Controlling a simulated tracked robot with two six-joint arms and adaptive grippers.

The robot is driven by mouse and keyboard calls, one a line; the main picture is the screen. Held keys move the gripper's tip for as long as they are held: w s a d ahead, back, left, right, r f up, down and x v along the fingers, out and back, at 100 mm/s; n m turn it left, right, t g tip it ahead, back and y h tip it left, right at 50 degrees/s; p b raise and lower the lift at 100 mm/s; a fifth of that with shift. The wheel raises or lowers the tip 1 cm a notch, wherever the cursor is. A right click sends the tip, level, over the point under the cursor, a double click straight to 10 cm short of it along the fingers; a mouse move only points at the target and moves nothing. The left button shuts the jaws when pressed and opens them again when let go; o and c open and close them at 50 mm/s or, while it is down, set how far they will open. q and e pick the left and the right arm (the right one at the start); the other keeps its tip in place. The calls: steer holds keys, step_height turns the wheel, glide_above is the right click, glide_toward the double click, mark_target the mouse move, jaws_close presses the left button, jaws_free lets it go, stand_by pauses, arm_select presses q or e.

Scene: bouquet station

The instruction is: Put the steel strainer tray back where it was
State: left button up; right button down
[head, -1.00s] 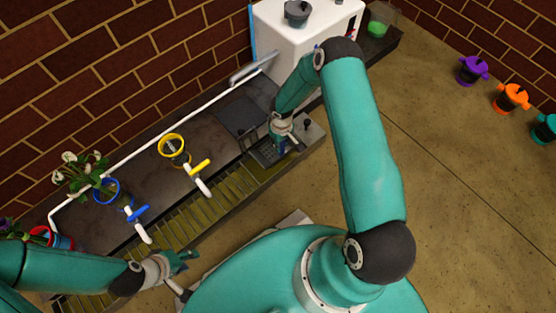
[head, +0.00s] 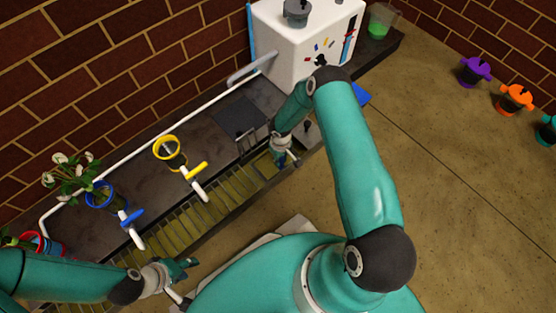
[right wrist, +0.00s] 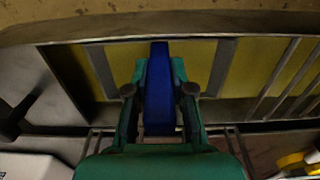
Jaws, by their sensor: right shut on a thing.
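My right gripper (head: 287,160) is low at the far end of the slatted trough in the head view. In the right wrist view, my right gripper (right wrist: 160,85) is shut on a narrow blue grip (right wrist: 159,90). The steel strainer tray cannot be made out clearly in the head view; the gripper and arm cover part of that spot. Whether the grip belongs to the tray cannot be told. Steel strips (right wrist: 222,66) show beside the fingers over a yellow floor. My left gripper (head: 184,267) is open and empty beside the trough's near end.
The trough with slats (head: 180,225) runs along the counter. Yellow (head: 197,170) and blue (head: 132,217) valve handles stand beside it. A dark plate (head: 237,117) lies on the counter near the white machine (head: 305,45). Colored pots (head: 474,71) stand at the right.

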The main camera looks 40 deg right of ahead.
steer(key=shift+f, duration=0.15)
steer(key=c, duration=1)
jaws_free()
steer(key=shift+r, duration=0.4)
step_height(320, 180, up, 11)
steer(key=p, duration=0.4)
steer(key=shift+s, duration=0.1)
steer(key=s+a+r+m+y, duration=0.1)
steer(key=s+a+r, duration=0.1)
steer(key=s+a, duration=0.3)
steer(key=s+a+r+m+y, duration=0.1)
steer(key=s+a+r, duration=0.2)
steer(key=s+a, duration=0.3)
steer(key=s+a+r+m+y, duration=0.1)
steer(key=s+a+r+y, duration=0.1)
steer(key=s+a, duration=0.4)
steer(key=shift+a+r, duration=0.15)
steer(key=shift+a, duration=1.5)
